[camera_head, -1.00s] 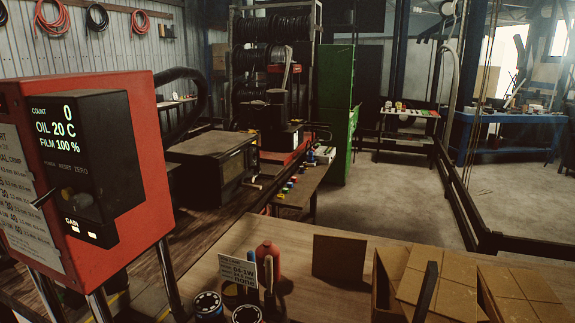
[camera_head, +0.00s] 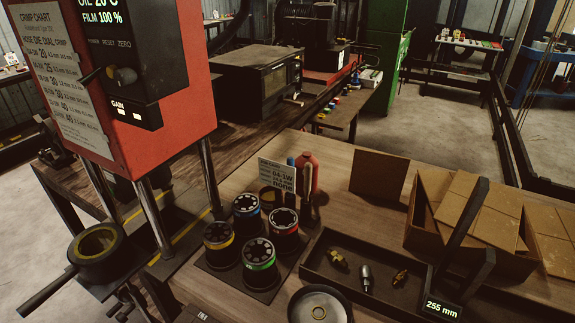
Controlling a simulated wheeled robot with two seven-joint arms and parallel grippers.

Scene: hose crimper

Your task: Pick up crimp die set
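Several black cylindrical crimp die sets with coloured bands stand upright, close together, on a dark mat (camera_head: 225,277) on the wooden bench. The blue-banded die set (camera_head: 246,212) is at the back, the red-banded die set (camera_head: 284,225) at the right. The yellow-banded die set (camera_head: 219,244) is at the left, the green-banded die set (camera_head: 259,262) at the front. A card (camera_head: 277,177) printed "04-1W" and "none" stands behind them. Neither of my grippers is in view.
A red control cabinet (camera_head: 185,80) on metal legs stands at left. A dark tray (camera_head: 320,276) with several small fittings is right of the dies. A cardboard box (camera_head: 430,205), a red bottle (camera_head: 308,172) and a round metal dish (camera_head: 320,305) are nearby.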

